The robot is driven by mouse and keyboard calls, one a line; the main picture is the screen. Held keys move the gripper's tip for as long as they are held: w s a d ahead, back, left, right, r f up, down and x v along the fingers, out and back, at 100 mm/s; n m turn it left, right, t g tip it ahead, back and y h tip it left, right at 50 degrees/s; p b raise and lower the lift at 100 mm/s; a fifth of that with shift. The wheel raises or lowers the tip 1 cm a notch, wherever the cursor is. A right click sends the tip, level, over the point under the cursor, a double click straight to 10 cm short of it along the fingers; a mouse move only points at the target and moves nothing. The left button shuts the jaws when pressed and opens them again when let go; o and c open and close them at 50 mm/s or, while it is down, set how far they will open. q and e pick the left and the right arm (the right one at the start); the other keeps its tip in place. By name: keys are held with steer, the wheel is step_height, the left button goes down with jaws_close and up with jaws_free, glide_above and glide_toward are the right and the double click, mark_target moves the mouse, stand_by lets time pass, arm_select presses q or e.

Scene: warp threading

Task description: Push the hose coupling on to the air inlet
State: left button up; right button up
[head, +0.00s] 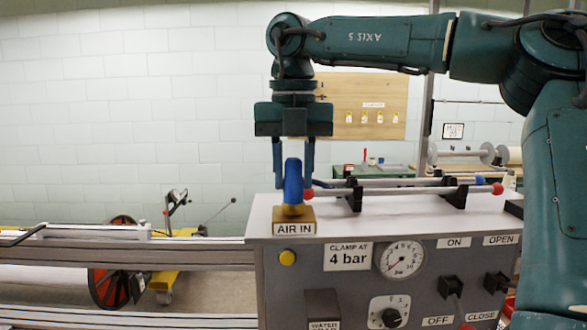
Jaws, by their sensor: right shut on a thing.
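My right gripper (293,172) comes down from above, its two fingers on either side of a blue hose piece (293,184). It is shut on this piece, which I take to be the hose coupling. My left gripper is not in view.
The grey control box (330,262) has a pressure gauge (401,257), a yellow button (287,257) and several switches. Rods with black clamps (354,195) and red ends lie along its top, close right of the gripper.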

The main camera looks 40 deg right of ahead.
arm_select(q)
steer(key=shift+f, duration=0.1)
arm_select(e)
steer(key=shift+f, duration=0.2)
steer(key=o, duration=0.8)
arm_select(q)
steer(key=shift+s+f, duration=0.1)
arm_select(e)
steer(key=shift+o, duration=0.6)
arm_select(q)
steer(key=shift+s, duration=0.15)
arm_select(e)
steer(key=shift+r, duration=0.15)
arm_select(q)
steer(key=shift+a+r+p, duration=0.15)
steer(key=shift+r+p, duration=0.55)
steer(key=shift+p, duration=0.55)
arm_select(e)
step_height(320, 180, up, 13)
